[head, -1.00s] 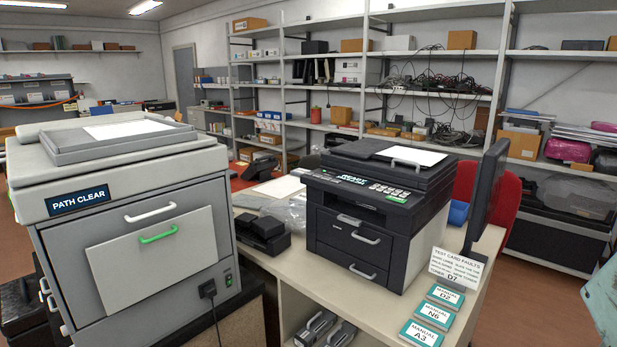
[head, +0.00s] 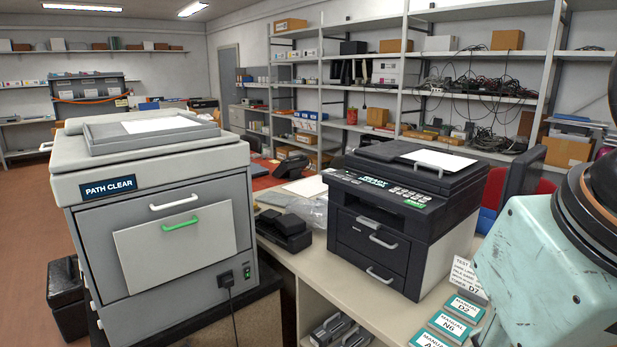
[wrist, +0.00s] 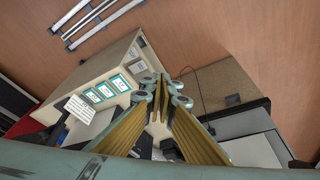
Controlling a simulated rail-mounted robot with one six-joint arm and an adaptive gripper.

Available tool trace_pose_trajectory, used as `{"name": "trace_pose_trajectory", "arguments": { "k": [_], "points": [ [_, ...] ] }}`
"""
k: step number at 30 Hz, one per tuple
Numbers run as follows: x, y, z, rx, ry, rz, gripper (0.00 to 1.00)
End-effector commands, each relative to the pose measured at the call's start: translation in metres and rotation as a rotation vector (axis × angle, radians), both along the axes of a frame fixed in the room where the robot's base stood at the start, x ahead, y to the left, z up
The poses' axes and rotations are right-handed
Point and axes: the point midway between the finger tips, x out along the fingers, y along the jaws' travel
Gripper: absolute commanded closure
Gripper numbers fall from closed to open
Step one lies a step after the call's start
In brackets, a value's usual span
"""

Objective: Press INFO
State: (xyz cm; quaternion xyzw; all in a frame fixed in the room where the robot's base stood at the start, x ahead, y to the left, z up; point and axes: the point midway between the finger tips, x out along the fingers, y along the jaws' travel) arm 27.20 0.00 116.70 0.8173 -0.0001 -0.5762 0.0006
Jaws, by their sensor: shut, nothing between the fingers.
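The black printer (head: 395,220) stands on the cream counter right of the large grey machine. Its sloped front panel (head: 393,190) carries a lit READY display (head: 372,181) and small pale and green keys. The key labels are too small to read, so I cannot tell which one is INFO. My gripper (wrist: 164,92) shows in the wrist view, shut and empty, held in the air above the counter side. It touches nothing that I can see. In the head view only my teal arm shows at the right; the gripper is out of frame.
The grey machine (head: 160,220) reads PATH CLEAR. A black desk item (head: 283,232) sits between the machines. A red chair stands behind.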

Motion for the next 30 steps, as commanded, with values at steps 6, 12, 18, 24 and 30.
{"name": "trace_pose_trajectory", "arguments": {
  "k": [6,12,18,24,30],
  "points": [
    [0.0,0.0,0.0,0.0,0.0,0.0,1.0],
    [0.0,0.0,0.0,0.0,0.0,0.0,1.0],
    [0.001,0.0,0.001,-0.001,0.0,0.0,1.0],
    [0.012,-0.004,0.012,-0.012,0.003,-0.005,1.0],
    [0.038,-0.012,0.032,-0.037,0.009,-0.018,1.0]
  ]
}}
